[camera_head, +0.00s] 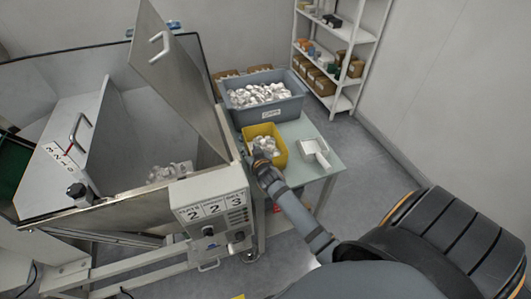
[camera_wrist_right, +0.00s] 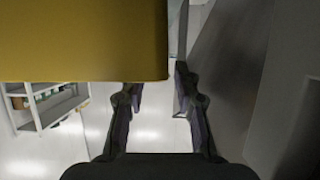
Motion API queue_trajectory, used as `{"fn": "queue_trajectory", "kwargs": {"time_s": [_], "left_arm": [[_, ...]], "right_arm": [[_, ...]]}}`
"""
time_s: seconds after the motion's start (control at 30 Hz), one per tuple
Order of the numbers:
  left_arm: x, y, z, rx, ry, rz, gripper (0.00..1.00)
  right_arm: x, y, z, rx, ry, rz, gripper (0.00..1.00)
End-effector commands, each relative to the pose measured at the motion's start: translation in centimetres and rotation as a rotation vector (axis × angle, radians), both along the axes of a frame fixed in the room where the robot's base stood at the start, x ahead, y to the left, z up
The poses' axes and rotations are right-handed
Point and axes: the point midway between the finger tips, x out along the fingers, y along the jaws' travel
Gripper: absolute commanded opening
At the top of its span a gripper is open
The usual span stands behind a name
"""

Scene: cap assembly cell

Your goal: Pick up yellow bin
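The yellow bin (camera_head: 280,155) stands on the small table beside the machine, with white caps (camera_head: 266,145) in it. My right gripper (camera_head: 260,160) is at the bin's near-left side, at the end of my arm reaching in from the lower right. In the right wrist view the yellow bin (camera_wrist_right: 85,40) fills the upper left, close to the camera. The right gripper's fingers (camera_wrist_right: 158,90) are apart there, with a gap between them. The left finger's tip meets the bin's edge in the picture; I cannot tell whether they touch. My left gripper is not in view.
A grey-blue bin (camera_head: 243,117) full of white pieces stands behind the yellow bin. A white scoop-like tray (camera_head: 315,152) lies to its right on the table (camera_head: 330,163). The machine's control box (camera_head: 212,212) and raised metal lid (camera_head: 180,80) are close on the left.

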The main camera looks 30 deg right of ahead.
Motion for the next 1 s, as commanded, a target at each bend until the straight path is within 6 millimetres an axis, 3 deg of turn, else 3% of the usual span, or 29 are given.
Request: {"fn": "queue_trajectory", "kwargs": {"time_s": [0.2,0.43,0.67,1.0], "left_arm": [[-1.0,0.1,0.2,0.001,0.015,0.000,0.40],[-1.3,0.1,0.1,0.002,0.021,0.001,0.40],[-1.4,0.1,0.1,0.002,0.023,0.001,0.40],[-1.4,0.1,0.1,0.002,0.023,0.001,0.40]], "right_arm": [[2.6,-0.7,-1.1,0.000,-0.001,0.001,0.31],[2.8,-0.7,-1.3,0.000,0.000,0.001,0.31],[2.7,-0.7,-1.3,0.000,0.000,0.001,0.01],[2.7,-0.7,-1.3,0.003,-0.001,0.001,0.00]]}}
